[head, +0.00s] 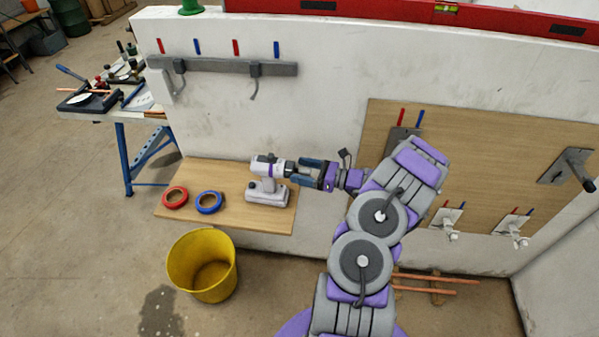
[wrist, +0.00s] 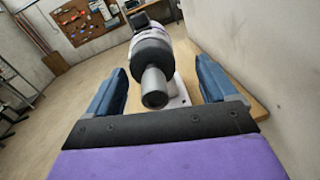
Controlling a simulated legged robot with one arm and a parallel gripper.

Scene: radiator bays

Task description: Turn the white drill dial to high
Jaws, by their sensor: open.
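The white drill (head: 268,182) stands upright on a small wooden shelf against the white wall in the head view. The dial's setting cannot be read.
On the shelf (head: 232,218) lie a red tape roll (head: 175,197) and a blue tape roll (head: 209,202), left of the drill. A yellow bucket (head: 203,265) stands on the floor below. A hook rail (head: 222,69) is on the wall above. Floor at left is free.

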